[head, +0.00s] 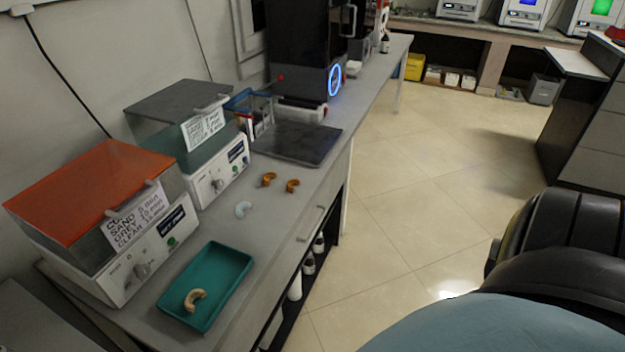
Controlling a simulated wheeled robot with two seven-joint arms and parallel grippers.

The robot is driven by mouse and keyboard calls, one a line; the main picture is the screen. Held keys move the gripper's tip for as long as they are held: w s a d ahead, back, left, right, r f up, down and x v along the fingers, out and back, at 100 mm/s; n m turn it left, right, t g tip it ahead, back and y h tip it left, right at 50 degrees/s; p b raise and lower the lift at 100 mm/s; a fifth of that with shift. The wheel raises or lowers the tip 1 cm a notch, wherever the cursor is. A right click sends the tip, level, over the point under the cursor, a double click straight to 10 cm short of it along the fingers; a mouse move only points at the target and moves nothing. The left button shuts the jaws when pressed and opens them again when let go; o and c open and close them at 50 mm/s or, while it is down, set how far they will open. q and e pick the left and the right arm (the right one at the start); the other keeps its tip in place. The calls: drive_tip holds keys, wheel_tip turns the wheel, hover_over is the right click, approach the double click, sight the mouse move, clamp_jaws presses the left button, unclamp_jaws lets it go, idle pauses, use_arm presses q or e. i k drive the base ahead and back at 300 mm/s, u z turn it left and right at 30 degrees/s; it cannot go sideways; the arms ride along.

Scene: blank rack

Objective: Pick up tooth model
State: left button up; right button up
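A beige curved tooth model (195,299) lies in a shallow teal tray (233,254) at the near end of the grey bench. A pale, whitish curved model (242,209) lies on the bare bench top beyond the tray. Two orange-brown curved models, a left one (268,179) and a right one (292,185), lie farther back, close together and apart from the pale one. Neither of my grippers shows in the head view, and nothing is seen touching the models.
A curing box with an orange lid (95,190) and one with a grey lid (182,103) stand along the wall side. A dark flat plate (297,143) and a black machine (300,50) are farther back. Bottles (308,263) stand on a shelf below. Tiled floor (420,200) is clear.

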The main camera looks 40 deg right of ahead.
sight(293, 182)
drive_tip(key=z, duration=1.05)
drive_tip(key=k, duration=0.15)
drive_tip(key=z, duration=0.5)
drive_tip(key=i, duration=0.2)
drive_tip(key=u, duration=0.25)
